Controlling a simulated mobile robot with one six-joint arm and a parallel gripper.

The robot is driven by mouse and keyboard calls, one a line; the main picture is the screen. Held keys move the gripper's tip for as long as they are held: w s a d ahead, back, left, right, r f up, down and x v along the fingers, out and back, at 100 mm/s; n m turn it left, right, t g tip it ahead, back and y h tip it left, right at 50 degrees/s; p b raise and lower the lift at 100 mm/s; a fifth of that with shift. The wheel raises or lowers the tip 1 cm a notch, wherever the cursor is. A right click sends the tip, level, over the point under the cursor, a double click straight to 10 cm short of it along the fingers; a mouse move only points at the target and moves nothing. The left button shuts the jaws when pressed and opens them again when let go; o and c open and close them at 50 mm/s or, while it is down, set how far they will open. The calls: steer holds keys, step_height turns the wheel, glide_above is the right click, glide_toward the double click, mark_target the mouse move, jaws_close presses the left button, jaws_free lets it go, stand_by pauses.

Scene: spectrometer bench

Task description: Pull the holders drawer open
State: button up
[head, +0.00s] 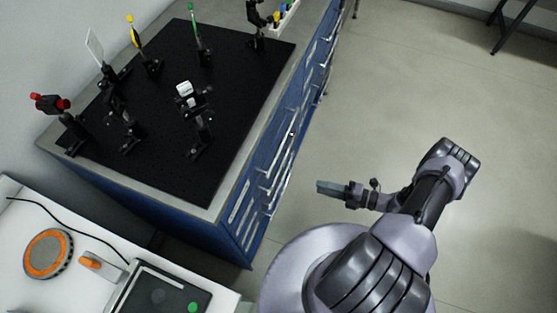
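The blue bench cabinet (262,185) has several drawers with long metal bar handles on its right side. The drawers I can make out look closed. I cannot read any label, so I cannot tell which one is the holders drawer. My gripper (322,188) is in the open space to the right of the drawer fronts, pointing left toward them. It looks apart from the handles. Its fingers are seen edge-on, so I cannot tell whether they are open or shut.
A black optical breadboard (235,95) with several mounted optics covers the bench top. A white table (30,275) at the lower left carries an orange-and-grey disc (48,254) and a dark panel (160,297). The floor (420,90) right of the cabinet is clear.

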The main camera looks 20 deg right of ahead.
mark_target(282, 179)
steer(key=b+x, duration=0.2)
steer(key=x, duration=1.3)
steer(key=shift+a+f, duration=0.1)
steer(key=shift+a, duration=0.35)
steer(key=shift+c, duration=0.2)
jaws_close()
